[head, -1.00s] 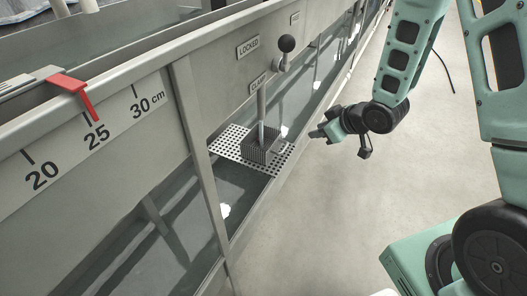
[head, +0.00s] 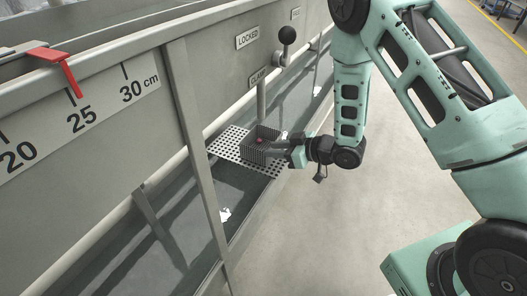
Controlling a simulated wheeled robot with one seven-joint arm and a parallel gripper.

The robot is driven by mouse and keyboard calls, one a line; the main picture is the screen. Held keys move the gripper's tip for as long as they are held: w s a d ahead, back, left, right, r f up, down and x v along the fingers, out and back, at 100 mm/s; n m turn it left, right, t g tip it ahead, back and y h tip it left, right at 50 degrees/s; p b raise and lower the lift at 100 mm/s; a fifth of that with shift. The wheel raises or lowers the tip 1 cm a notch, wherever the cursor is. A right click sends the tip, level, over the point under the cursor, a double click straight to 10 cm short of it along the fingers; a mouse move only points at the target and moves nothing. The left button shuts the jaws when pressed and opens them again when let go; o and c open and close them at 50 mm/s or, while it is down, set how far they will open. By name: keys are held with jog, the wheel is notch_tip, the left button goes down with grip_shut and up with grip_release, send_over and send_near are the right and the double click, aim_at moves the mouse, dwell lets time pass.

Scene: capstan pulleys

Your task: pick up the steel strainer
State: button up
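The steel strainer appears to be the small grey ribbed, open-topped box (head: 252,152) on the perforated shelf (head: 228,143) at the side of the long grey tank. A small reddish spot shows inside it. My gripper (head: 282,146) reaches in from the right, level with the box, with its fingers at the box's right side. The fingers overlap the box's right edge in the picture. Whether they touch it, and how wide they are apart, is too small to tell.
A grey upright post (head: 196,150) is left of the shelf. A red pointer (head: 55,66) sits on the scale.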

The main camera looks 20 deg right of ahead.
aim_at(254, 150)
jog(key=b+x, duration=0.3)
jog(key=x, duration=0.5)
jog(key=shift+s, duration=0.1)
jog(key=shift+r, duration=0.1)
grip_shut()
